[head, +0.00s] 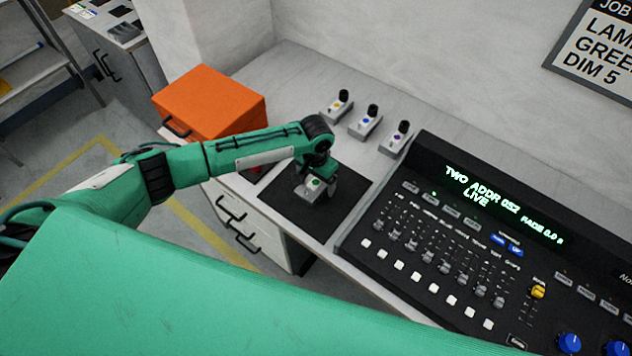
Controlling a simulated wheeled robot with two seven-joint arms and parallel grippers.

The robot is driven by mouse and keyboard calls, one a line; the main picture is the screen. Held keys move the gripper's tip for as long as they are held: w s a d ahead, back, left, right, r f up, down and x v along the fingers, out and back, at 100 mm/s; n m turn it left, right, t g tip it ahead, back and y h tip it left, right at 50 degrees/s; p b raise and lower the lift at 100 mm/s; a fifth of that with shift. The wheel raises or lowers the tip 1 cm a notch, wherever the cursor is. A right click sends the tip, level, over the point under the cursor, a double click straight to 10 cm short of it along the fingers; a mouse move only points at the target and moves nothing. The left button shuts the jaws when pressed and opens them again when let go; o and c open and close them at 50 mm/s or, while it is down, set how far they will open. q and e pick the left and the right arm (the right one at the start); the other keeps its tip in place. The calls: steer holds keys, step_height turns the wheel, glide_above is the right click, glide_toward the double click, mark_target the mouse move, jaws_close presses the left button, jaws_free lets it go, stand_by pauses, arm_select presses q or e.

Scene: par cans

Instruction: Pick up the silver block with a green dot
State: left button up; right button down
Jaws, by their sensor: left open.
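The silver block with a green dot (313,187) sits on a black mat (283,210) on the grey worktop. My left gripper (314,190) is over the block, pointing down, and is open. Its fingers appear to be beside the block. The gripper and wrist hide part of the block, so I cannot tell whether the fingers touch it. My right gripper is not in the head view.
Three similar silver blocks with yellow (338,107), blue (365,124) and purple (396,140) dots stand behind the mat. An orange case (215,100) is at the left. A black lighting console (440,260) fills the right side. A sign (600,45) hangs on the wall.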

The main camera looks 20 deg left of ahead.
arm_select(q)
steer(key=shift+f, duration=0.2)
steer(key=c, duration=1.4)
steer(key=shift+c, duration=0.3)
steer(key=shift+r, duration=0.15)
